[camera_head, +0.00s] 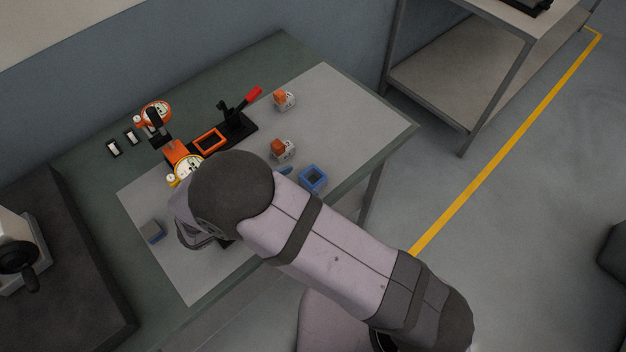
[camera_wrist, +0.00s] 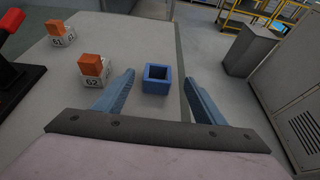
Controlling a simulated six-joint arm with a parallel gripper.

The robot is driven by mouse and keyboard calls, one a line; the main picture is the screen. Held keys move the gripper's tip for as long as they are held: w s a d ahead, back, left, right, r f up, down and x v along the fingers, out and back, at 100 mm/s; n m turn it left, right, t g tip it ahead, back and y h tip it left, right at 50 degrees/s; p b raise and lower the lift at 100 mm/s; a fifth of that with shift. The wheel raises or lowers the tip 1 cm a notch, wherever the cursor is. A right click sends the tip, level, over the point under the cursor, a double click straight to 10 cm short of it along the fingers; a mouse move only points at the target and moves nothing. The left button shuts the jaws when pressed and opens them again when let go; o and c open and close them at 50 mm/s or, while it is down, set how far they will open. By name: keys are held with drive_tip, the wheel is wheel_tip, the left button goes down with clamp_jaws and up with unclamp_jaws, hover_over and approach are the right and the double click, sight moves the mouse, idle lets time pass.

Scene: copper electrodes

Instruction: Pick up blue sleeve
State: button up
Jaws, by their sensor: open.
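The blue sleeve (camera_head: 312,179) is a square, hollow blue piece standing on the grey mat near the table's right front edge. In the wrist view the blue sleeve (camera_wrist: 157,88) appears between and beyond my two fingers, its opening facing up. My gripper (camera_wrist: 159,76) is open and empty, with one blue finger on either side of the sleeve in the picture. I cannot tell the exact gap or height from it. In the head view my arm hides most of the gripper; a blue fingertip shows just left of the sleeve.
Two orange blocks on white numbered cubes (camera_head: 283,149) (camera_head: 285,99) stand left of and behind the sleeve. A blue-grey block (camera_head: 152,231) lies on the mat's left. The table edge is close by.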

sight(318, 174)
drive_tip(key=shift+a, duration=0.15)
drive_tip(key=shift+p+x, duration=0.5)
drive_tip(key=shift+x, duration=0.45)
drive_tip(key=shift+f+p+x, duration=0.15)
drive_tip(key=shift+p+x, duration=0.55)
drive_tip(key=shift+x, duration=0.7)
drive_tip(key=shift+f+p+x, duration=0.1)
drive_tip(key=shift+p+x, duration=0.6)
drive_tip(key=shift+x, duration=0.65)
drive_tip(key=shift+a, duration=0.1)
drive_tip(key=shift+s, duration=0.1)
drive_tip(key=shift+c, duration=0.6)
drive_tip(key=c, duration=1)
